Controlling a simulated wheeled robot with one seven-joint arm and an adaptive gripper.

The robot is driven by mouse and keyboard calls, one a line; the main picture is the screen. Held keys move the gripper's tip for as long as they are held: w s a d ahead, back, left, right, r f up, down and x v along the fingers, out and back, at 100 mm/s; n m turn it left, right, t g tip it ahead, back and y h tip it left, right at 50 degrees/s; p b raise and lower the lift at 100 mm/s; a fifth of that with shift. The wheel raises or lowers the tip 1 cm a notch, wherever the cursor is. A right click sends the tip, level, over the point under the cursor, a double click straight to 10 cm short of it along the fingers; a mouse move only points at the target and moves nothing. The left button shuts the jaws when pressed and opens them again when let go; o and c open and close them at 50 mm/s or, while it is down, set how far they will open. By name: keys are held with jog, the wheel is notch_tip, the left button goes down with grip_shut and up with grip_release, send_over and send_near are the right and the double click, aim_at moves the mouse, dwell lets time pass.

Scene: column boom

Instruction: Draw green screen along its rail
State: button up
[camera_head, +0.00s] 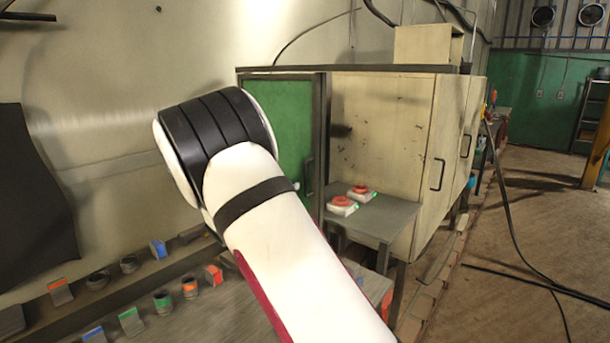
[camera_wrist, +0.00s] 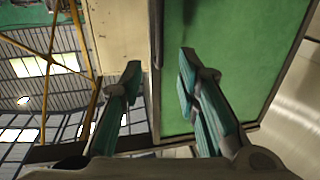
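The green screen (camera_head: 284,118) is a green panel in a dark frame, standing upright at the left end of the beige cabinet front. A dark bar handle (camera_head: 308,178) is on its right side. A dark rail (camera_head: 350,69) runs along the top. In the wrist view the green screen (camera_wrist: 235,60) fills the right half, with its dark frame edge (camera_wrist: 155,75) between my fingers. My gripper (camera_wrist: 158,85) is open, its two teal-padded fingers apart, with nothing seen held. In the head view my white arm hides my gripper and the screen's lower left.
Right of the screen, a small grey table (camera_head: 375,218) holds two red-topped white items (camera_head: 342,205). A low shelf (camera_head: 130,285) with several small coloured blocks and rings runs along the left wall. Black cables (camera_head: 510,220) cross the floor at right. The floor there is otherwise open.

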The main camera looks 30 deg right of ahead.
aim_at(305, 175)
jog(key=x, duration=1.1)
jog(key=shift+w+d+p, duration=0.2)
jog(key=shift+d+p, duration=0.1)
jog(key=shift+p, duration=0.05)
grip_shut()
